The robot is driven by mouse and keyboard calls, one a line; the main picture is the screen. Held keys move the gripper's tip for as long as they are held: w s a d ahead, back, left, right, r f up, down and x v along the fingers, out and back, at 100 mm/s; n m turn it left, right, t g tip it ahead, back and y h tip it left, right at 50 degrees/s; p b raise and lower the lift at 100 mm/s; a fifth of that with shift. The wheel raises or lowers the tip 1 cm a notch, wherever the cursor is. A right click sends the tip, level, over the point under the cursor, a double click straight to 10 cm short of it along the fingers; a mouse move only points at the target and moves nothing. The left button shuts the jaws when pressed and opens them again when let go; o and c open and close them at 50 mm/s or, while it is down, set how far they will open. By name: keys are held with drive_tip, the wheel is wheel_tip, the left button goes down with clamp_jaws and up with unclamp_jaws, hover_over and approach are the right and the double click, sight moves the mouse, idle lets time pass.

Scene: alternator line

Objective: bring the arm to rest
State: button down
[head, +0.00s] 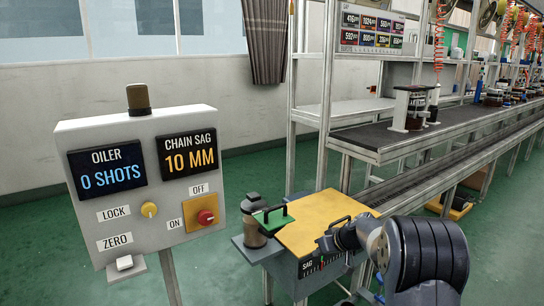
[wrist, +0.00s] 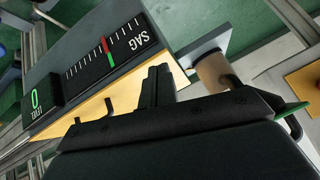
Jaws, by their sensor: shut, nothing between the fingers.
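My arm reaches in from the lower right in the head view, and my gripper (head: 326,242) is by the right side of the yellow-topped box (head: 318,213). In the wrist view the gripper's fingers (wrist: 156,86) are together with nothing between them, over the box's edge. Part of the yellow top is hidden behind the gripper body in that view. I cannot tell whether the gripper touches the box.
A brown bottle (head: 253,220) stands left of the yellow top, by a green part with a black handle (head: 272,214). The SAG gauge (wrist: 105,50) is on the box's side. A control panel (head: 140,185) reads 0 SHOTS and 10 MM. A conveyor line (head: 420,135) runs behind, right.

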drive_tip(key=shift+s+d+f, duration=0.15)
drive_tip(key=shift+s, duration=0.05)
idle(0.5)
